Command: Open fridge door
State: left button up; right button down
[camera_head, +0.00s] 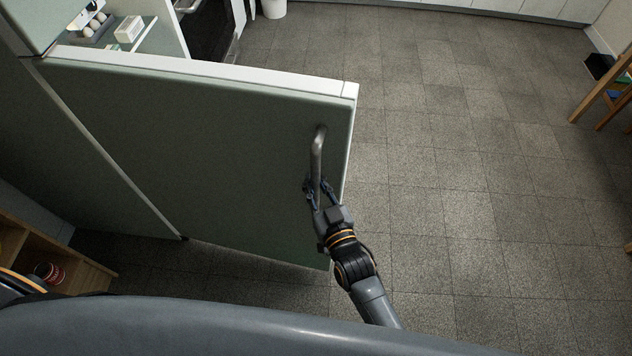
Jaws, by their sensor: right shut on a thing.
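The pale green fridge door (200,150) stands swung open, its white top edge running from the fridge body at the left to the middle of the view. A grey curved bar handle (318,152) is mounted near the door's free edge. My right gripper (316,186) is shut on the lower part of the handle. Part of the fridge inside shows behind the door, with a shelf holding eggs (95,22) and a small white carton (129,29). My left gripper is not in view.
Grey tiled floor (460,150) is clear to the right of the door. A wooden shelf unit (60,255) with a red can (48,272) stands at the lower left. A wooden piece of furniture (605,100) is at the right edge. A white bin (273,8) is at the top.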

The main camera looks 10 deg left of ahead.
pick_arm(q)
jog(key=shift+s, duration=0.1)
pick_arm(e)
jog(key=shift+d, duration=0.25)
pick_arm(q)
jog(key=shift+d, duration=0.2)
pick_arm(e)
jog(key=c, duration=1.3)
grip_release()
jog(key=shift+d, duration=0.1)
jog(key=shift+o, duration=0.4)
jog(key=shift+s+d, duration=0.1)
jog(key=shift+d, duration=0.1)
jog(key=shift+a, duration=0.15)
jog(key=shift+s, duration=0.25)
jog(key=v, duration=1.1)
jog(key=shift+s+d, duration=0.2)
jog(key=shift+d, duration=0.2)
jog(key=shift+f, duration=0.1)
